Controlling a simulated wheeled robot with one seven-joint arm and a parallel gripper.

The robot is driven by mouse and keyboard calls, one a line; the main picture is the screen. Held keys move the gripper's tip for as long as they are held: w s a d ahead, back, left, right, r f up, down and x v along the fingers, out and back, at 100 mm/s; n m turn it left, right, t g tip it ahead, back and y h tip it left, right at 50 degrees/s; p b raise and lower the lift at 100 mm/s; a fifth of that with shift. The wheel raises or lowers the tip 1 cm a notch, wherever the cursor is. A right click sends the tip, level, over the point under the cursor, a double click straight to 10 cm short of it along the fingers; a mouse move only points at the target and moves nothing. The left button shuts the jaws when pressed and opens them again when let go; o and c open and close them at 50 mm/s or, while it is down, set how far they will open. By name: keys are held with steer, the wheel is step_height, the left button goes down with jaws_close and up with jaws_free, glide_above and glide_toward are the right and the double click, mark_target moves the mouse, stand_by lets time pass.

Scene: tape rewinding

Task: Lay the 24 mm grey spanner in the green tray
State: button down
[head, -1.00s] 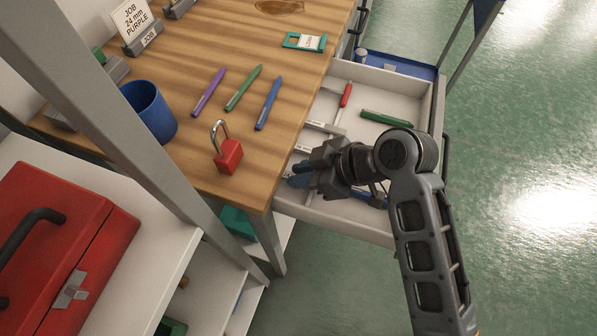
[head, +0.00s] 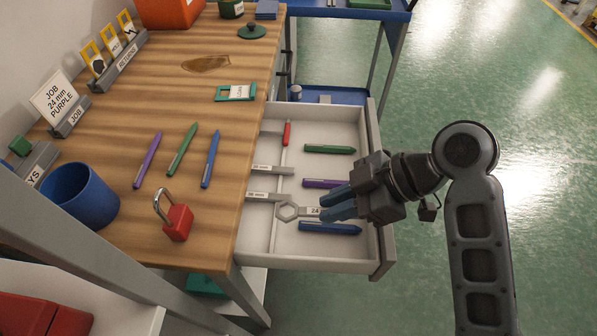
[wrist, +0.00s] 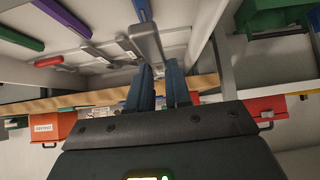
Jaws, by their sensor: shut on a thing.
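My gripper (head: 328,206) is shut on a grey spanner (head: 302,211), with blue fingers around its handle. Its ring end points left and its label begins with "24"; the rest is hidden. The gripper and spanner are over the open drawer; I cannot tell how high. In the wrist view the grey spanner (wrist: 146,42) extends away from between the fingertips (wrist: 159,74). A green tray (head: 370,4) shows partly at the top edge of the head view, on a blue cart.
The wooden bench (head: 215,110) carries pens, a red padlock (head: 178,222), a blue cup (head: 80,197) and a card reading "JOB 24 mm PURPLE" (head: 58,100).

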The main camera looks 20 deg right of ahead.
steer(key=shift+d+r, duration=0.15)
steer(key=shift+r, duration=0.15)
step_height(320, 180, up, 7)
steer(key=p, duration=0.5)
steer(key=shift+r, duration=0.1)
steer(key=w+d+f+m+t+h+b, duration=0.2)
steer(key=w+d+f+m+h, duration=0.1)
steer(key=w, duration=0.4)
steer(key=w+d+f+m+t+h+b, duration=0.3)
steer(key=w+d+f+m, duration=0.1)
steer(key=w+m, duration=0.3)
steer(key=shift+w+d+f+m+t, duration=0.3)
steer(key=shift+f+m, duration=0.1)
steer(key=shift+f, duration=0.25)
steer(key=shift+s+r+p, duration=0.1)
steer(key=shift+r+p, duration=0.1)
steer(key=shift+p, duration=0.35)
